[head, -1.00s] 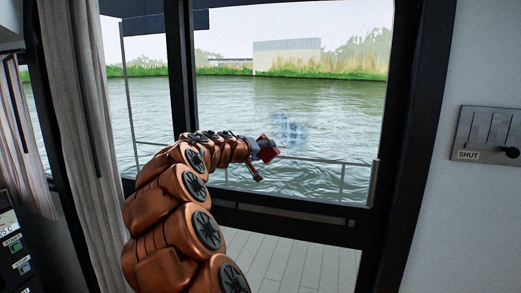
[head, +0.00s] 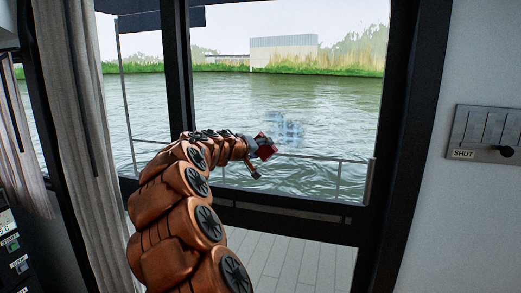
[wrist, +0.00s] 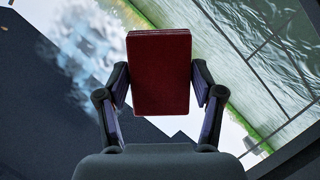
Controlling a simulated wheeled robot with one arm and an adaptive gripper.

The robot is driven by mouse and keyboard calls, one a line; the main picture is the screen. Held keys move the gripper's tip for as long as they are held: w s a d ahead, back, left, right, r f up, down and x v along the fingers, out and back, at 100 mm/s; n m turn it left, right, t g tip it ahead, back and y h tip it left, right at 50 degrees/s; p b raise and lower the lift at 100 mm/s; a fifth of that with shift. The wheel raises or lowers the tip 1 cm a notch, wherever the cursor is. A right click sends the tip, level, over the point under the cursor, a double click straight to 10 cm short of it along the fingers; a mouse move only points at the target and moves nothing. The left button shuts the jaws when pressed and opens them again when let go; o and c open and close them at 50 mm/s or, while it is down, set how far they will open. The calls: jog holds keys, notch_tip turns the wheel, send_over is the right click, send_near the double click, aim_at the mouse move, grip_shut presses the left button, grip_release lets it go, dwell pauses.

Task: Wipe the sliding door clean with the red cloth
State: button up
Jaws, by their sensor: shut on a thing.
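My gripper (head: 257,157) is shut on the red cloth (wrist: 160,78), a folded, block-like pad between its two fingers in the wrist view. The cloth also shows as a small red patch at the end of my arm in the head view (head: 264,145). The sliding door (head: 369,190) has a dark frame and a large glass pane facing the water. A pale bluish smudge (head: 287,130) is on the glass, just right of and above the cloth. The smudge also shows at the upper left in the wrist view (wrist: 82,45). Whether the cloth touches the glass cannot be told.
A grey curtain (head: 75,110) hangs left of the door. A slider panel marked SHUT (head: 484,134) is on the right wall. Switches (head: 15,245) are at the lower left. A railing (head: 330,160) and planked deck (head: 290,258) lie beyond the glass.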

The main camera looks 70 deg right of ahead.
jog(key=shift+w+d, duration=0.15)
jog(key=shift+d, duration=0.75)
dwell(0.4)
